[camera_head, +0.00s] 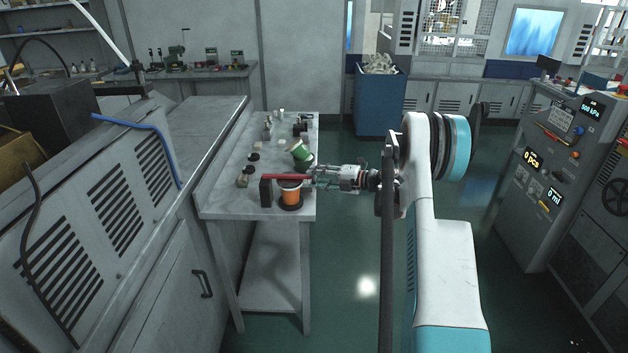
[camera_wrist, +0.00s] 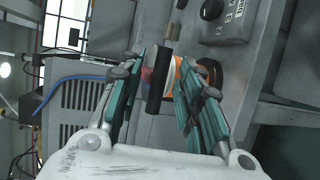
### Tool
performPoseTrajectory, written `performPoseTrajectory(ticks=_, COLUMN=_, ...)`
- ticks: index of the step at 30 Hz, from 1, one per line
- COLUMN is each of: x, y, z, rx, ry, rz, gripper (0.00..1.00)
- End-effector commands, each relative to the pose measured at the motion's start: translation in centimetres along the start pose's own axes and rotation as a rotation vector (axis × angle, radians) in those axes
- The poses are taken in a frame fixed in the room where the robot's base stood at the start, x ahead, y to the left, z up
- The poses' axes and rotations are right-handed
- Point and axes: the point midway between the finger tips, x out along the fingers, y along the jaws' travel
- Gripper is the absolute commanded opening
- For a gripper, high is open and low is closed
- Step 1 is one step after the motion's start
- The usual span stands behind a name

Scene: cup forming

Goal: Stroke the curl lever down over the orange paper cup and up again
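The orange paper cup (camera_head: 291,196) stands in a dark round base near the front right edge of the work table. The red curl lever (camera_head: 287,177) runs roughly level across the cup's top from a black post (camera_head: 266,193). I cannot tell whether it touches the rim. My gripper (camera_head: 317,178) is at the lever's right end, pointing left. In the wrist view its teal fingers (camera_wrist: 163,62) are apart, with the black post (camera_wrist: 156,77) and part of the orange cup (camera_wrist: 178,72) showing beyond and between them. Contact with the lever is unclear.
A green-and-white item (camera_head: 299,151) lies tilted behind the cup. Several small dark and pale parts sit farther back on the table (camera_head: 226,203). A grey cabinet (camera_head: 90,225) stands to the left, and a control console (camera_head: 545,165) to the right.

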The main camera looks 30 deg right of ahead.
Motion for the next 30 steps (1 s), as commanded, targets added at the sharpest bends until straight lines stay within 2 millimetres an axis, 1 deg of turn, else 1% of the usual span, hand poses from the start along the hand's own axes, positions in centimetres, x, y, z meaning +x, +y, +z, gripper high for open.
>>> performPoseTrajectory(ticks=1, x=0.54, y=-0.09, z=-0.01, rx=0.000, ry=0.000, rz=0.000, gripper=0.33)
performPoseTrajectory(ticks=5, x=1.30, y=-0.03, z=-0.05, rx=0.000, ry=0.001, rz=0.000, gripper=0.33)
performPoseTrajectory(ticks=14, x=1.45, y=0.02, z=-0.02, rx=0.000, ry=0.000, rz=0.000, gripper=0.33)
performPoseTrajectory(ticks=17, x=1.44, y=0.02, z=-0.01, rx=0.000, ry=0.000, rz=0.000, gripper=0.13)
performPoseTrajectory(ticks=18, x=1.44, y=0.01, z=-0.02, rx=0.000, ry=0.000, rz=0.000, gripper=0.04)
performPoseTrajectory(ticks=19, x=1.43, y=0.00, z=-0.02, rx=0.000, ry=0.000, rz=0.000, gripper=0.00)
performPoseTrajectory(ticks=25, x=1.40, y=-0.13, z=-0.05, rx=-0.003, ry=0.001, rz=-0.005, gripper=0.00)
performPoseTrajectory(ticks=30, x=1.31, y=0.22, z=-0.05, rx=-0.011, ry=0.001, rz=-0.023, gripper=0.00)
